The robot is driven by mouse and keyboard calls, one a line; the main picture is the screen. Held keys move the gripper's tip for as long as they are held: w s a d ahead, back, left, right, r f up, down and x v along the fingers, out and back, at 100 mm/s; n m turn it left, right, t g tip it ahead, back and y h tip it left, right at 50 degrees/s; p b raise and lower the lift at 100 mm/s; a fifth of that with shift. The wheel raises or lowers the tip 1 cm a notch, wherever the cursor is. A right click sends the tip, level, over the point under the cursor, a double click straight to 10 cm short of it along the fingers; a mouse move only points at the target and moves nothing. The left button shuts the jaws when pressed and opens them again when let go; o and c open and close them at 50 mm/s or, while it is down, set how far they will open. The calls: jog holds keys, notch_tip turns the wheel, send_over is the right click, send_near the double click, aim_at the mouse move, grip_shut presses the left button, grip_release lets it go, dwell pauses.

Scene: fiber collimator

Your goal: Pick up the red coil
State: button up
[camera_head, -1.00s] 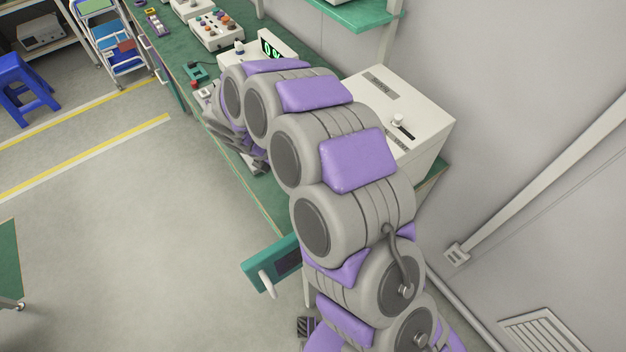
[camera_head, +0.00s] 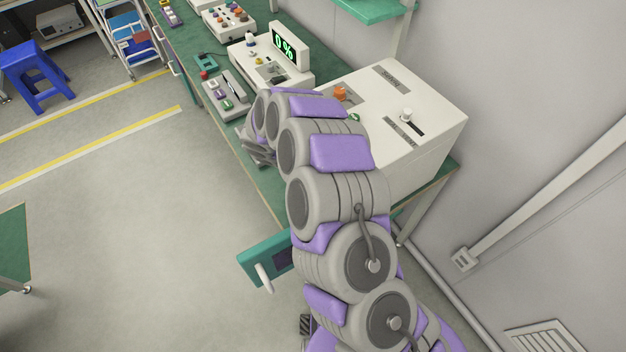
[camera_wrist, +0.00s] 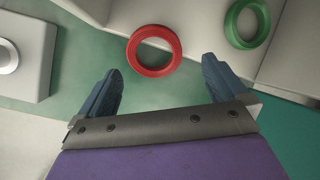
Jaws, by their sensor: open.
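The red coil (camera_wrist: 132,54) is a ring lying flat on the green bench top in the wrist view, close to the base of a white box. My gripper (camera_wrist: 162,84) is open and empty, with its two dark blue fingers apart. The coil is just beyond the fingertips, between their lines and nearer the middle of the gap. In the head view my gripper (camera_head: 258,150) is partly hidden by my arm, and the red coil cannot be seen there.
A green coil (camera_wrist: 232,38) rests on a white surface at the upper right of the wrist view. A large white box (camera_head: 435,130) stands right of my arm on the bench.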

jog(key=shift+a+f, duration=0.1)
jog(key=shift+f, duration=0.15)
jog(key=shift+w+a+f+b, duration=0.15)
jog(key=shift+w+f+b, duration=0.15)
jog(key=shift+f, duration=0.3)
jog(key=shift+w+a+f+b, duration=0.15)
jog(key=shift+w+f+b, duration=0.1)
jog(key=shift+f, duration=0.3)
jog(key=shift+w+d+f, duration=0.25)
jog(key=shift+d+f, duration=0.5)
jog(key=shift+w+d+f+b, duration=0.1)
jog(key=shift+d+f+b, duration=0.2)
jog(key=shift+d, duration=0.3)
jog(key=shift+a, duration=0.25)
jog(key=shift+c, duration=0.3)
jog(key=shift+a, duration=0.4)
jog(key=c, duration=0.3)
jog(key=shift+d, duration=0.45)
jog(key=c, duration=0.5)
